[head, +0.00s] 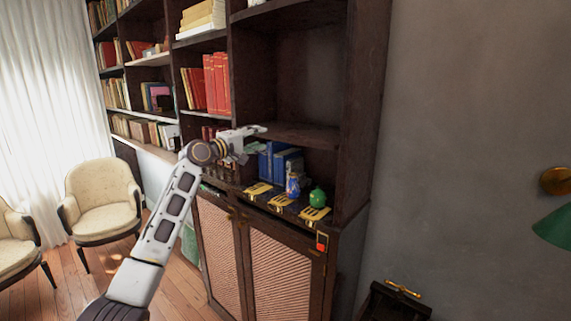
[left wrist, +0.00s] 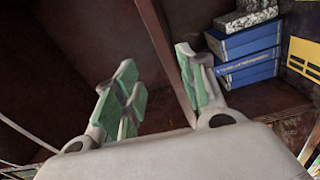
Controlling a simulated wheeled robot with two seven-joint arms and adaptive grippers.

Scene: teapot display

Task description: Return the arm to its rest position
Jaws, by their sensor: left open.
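My left arm reaches up from the lower left in the head view. Its gripper (head: 258,131) is in front of the dark bookcase, at the height of a middle shelf. In the left wrist view the two green-padded fingers (left wrist: 160,85) are apart with nothing between them. A green teapot (head: 318,198) and a blue teapot-like piece (head: 292,187) stand on the cabinet ledge, to the right of and below the gripper. My right gripper shows in neither view.
Blue boxes (head: 279,163) stand behind the ledge, and also show near the gripper in the left wrist view (left wrist: 247,57). Yellow plates (head: 281,200) line the ledge. Cream armchairs (head: 102,196) stand left. A green lamp shade (head: 554,228) is at the right wall.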

